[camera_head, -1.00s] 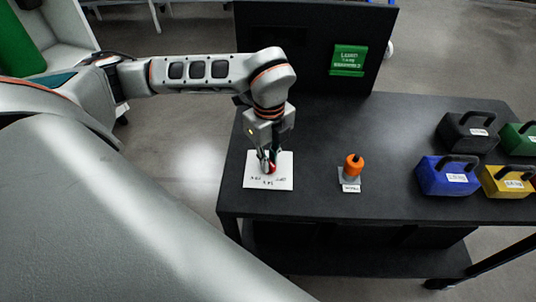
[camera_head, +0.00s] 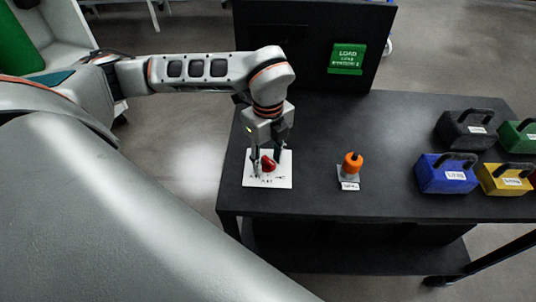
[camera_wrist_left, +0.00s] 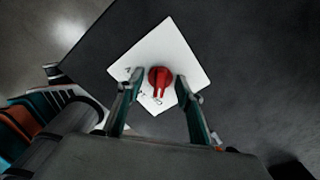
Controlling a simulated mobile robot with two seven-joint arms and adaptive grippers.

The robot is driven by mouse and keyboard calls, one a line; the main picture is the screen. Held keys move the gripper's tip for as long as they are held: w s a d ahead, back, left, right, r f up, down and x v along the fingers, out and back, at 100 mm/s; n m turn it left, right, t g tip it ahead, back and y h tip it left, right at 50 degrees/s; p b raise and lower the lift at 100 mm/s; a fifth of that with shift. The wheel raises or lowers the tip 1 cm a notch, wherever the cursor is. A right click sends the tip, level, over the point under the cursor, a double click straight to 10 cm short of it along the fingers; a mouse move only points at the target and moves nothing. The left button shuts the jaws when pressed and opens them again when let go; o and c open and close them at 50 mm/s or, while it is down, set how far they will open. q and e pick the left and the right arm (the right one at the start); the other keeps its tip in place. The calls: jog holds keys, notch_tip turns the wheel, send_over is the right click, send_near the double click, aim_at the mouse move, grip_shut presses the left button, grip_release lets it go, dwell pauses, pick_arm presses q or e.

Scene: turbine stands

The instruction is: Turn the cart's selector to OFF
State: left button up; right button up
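The selector is a red knob (camera_head: 268,163) on a white label plate (camera_head: 283,181) at the left end of the cart's black top (camera_head: 312,140). My left gripper (camera_head: 266,161) points down over it, fingers on either side of the knob. In the left wrist view, the red knob (camera_wrist_left: 160,78) sits between the two open fingertips (camera_wrist_left: 158,76), with a gap visible on each side. Its pointer bar points toward the lower edge of that view. The plate (camera_wrist_left: 172,45) bears small dark letters, too small to read surely. My right gripper is not in view.
An orange knob (camera_head: 352,160) on a grey base stands to the right on the cart. Black (camera_head: 467,130), blue (camera_head: 447,175), yellow (camera_head: 505,179) and green (camera_head: 521,136) handled blocks stand at the right end. A dark upright panel with a green sign (camera_head: 346,59) rises at the back.

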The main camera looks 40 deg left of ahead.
aim_at(268, 160)
pick_arm(q)
jog(key=shift+r, duration=0.15)
jog(key=shift+r+p, duration=0.7)
jog(key=shift+r, duration=0.15)
jog(key=shift+r+p, duration=1.05)
jog(key=shift+r, duration=0.5)
